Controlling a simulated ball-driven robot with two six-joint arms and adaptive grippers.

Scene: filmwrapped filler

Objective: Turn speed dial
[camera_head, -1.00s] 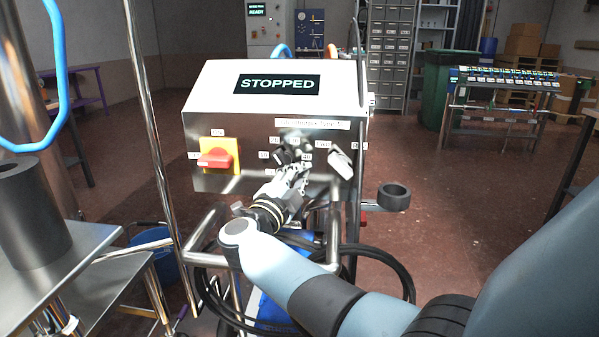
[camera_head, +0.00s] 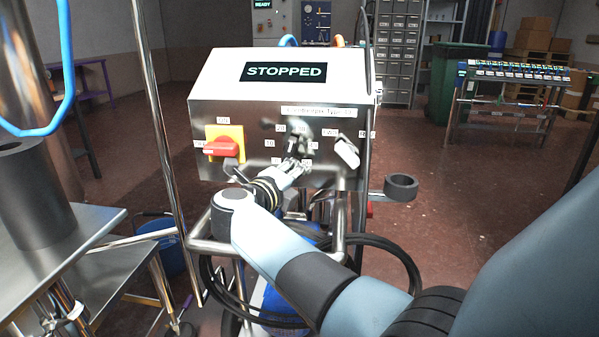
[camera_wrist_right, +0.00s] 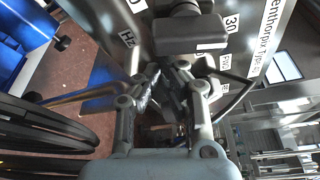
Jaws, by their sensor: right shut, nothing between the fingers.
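The speed dial is a dark knob (camera_head: 299,143) on the front of the steel control box (camera_head: 240,108), with small white number labels around it. In the right wrist view a black knob (camera_wrist_right: 186,32) shows at the top, close to the labels 30 and Hz. My right gripper (camera_head: 298,164) is just below and in front of the dial, shut and empty. In the right wrist view its fingertips (camera_wrist_right: 165,72) meet below the knob and seem apart from it. Where the dial points is too small to tell. My left gripper is not in view.
The box's display (camera_head: 286,72) reads STOPPED. A red rotary switch (camera_head: 221,147) on a yellow plate is left of the dial, and a white-handled selector (camera_head: 346,152) is right. A black ring holder (camera_head: 401,187) juts out right. Steel tables (camera_head: 75,245) stand at left.

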